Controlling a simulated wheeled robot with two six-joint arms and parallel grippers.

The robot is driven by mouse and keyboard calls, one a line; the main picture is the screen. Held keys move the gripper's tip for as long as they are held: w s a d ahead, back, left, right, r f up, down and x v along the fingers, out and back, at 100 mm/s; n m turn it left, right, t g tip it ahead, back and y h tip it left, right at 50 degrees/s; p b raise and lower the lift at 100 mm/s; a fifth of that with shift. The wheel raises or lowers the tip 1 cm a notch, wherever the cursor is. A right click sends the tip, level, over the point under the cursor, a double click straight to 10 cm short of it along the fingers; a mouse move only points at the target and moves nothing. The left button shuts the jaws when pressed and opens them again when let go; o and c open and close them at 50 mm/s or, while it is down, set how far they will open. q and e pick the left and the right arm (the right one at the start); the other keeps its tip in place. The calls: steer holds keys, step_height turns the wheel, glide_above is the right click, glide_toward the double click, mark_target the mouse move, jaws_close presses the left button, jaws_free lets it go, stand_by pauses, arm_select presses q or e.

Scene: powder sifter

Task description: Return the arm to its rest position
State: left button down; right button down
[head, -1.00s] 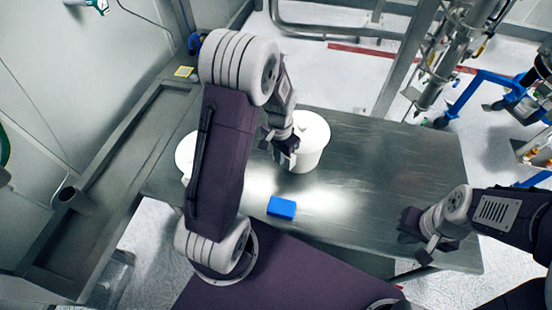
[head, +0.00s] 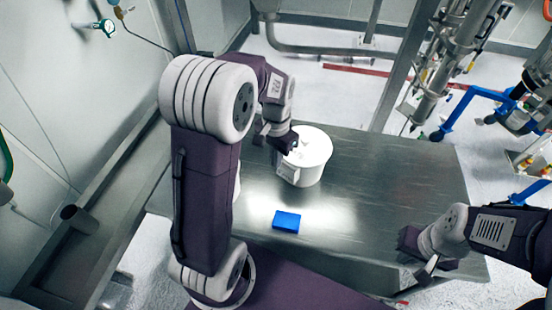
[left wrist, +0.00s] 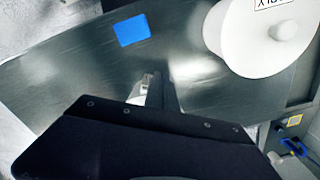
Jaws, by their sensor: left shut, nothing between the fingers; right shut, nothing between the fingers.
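My left arm comes in from the left in the head view and bends over the steel table (head: 385,190). Its gripper (head: 292,146) is shut and empty, in front of and partly over a white bucket (head: 318,165). In the left wrist view the left fingers (left wrist: 150,82) are close together with nothing between them, and a white round lidded container (left wrist: 240,40) stands at the upper right. My right gripper (head: 415,255) is shut and empty near the table's right front edge.
A blue block (head: 286,221) lies on the table in front of the bucket. The table's right middle is clear. Steel pipework and a blue-framed stand (head: 470,105) are beyond the table at the back right. A wall with a gauge (head: 108,28) is at the left.

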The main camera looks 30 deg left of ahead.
arm_select(q)
steer(key=s+d+f+n+t+b, duration=0.1)
steer(key=s+d+f+n+b, duration=0.2)
steer(key=s+f, duration=0.4)
steer(key=s+d, duration=0.1)
steer(key=s, duration=0.2)
steer(key=shift+s+n, duration=0.25)
steer(key=shift+n, duration=0.15)
steer(key=shift+s, duration=0.2)
steer(key=shift+w, duration=0.15)
steer(key=shift+d, duration=0.1)
